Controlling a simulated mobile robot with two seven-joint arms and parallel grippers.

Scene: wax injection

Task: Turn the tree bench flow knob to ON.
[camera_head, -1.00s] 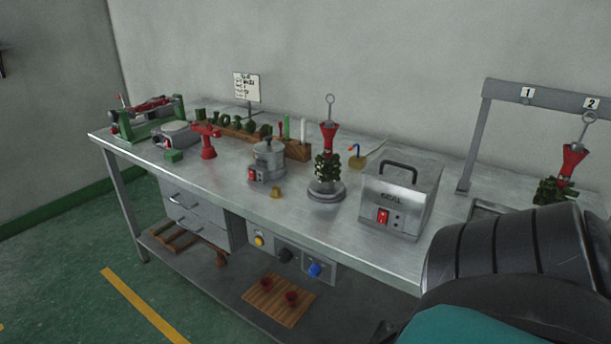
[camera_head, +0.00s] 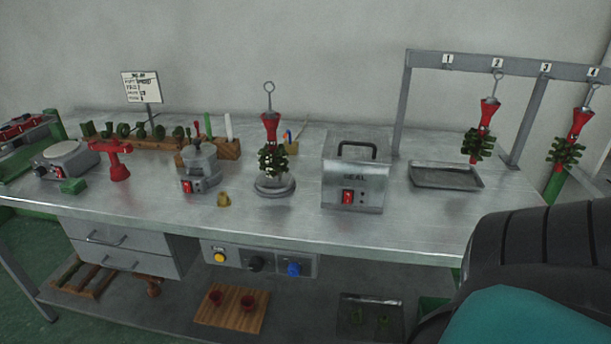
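A grey control panel (camera_head: 213,251) hangs under the front edge of the steel bench (camera_head: 120,197). It carries a yellow button (camera_head: 219,257), a black knob (camera_head: 255,263) and a blue knob (camera_head: 293,268). Labels are too small to read, so I cannot tell which one is the flow knob or how it is set. A wax tree (camera_head: 272,160) with a red top stands upright on a round grey base on the bench, behind the panel. Neither gripper is in view. A black and teal arm part of mine covers the lower right corner.
A metal SEAL box (camera_head: 357,177), a wax pot (camera_head: 199,172) and a small brass piece (camera_head: 224,199) stand on the bench. Drawers (camera_head: 118,244) are left of the panel. A numbered rack (camera_head: 425,59) holds hanging trees at right. The lower shelf holds a wooden board (camera_head: 235,321).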

